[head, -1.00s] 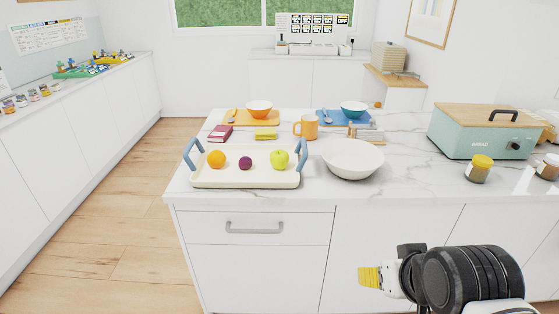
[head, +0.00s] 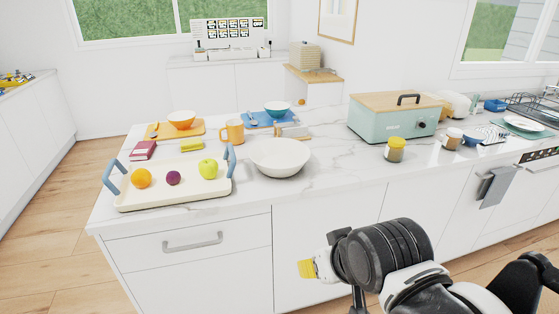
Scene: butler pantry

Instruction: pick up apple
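A green apple (head: 208,168) sits on the right side of a cream tray (head: 190,194) with blue handles, on the white marble island. A plum (head: 173,178) and an orange (head: 141,178) lie to its left in the same tray. My gripper (head: 306,269) is in front of the island, lower than the countertop and to the right of the tray, well apart from the apple. Its yellow tip points left. Whether its fingers are open or shut does not show.
A white bowl (head: 280,157) stands right of the tray, with an orange mug (head: 232,132) behind. A teal box with a wooden lid (head: 393,117) and a yellow-lidded jar (head: 395,150) stand further right. The drawer handle (head: 192,242) juts from the island front.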

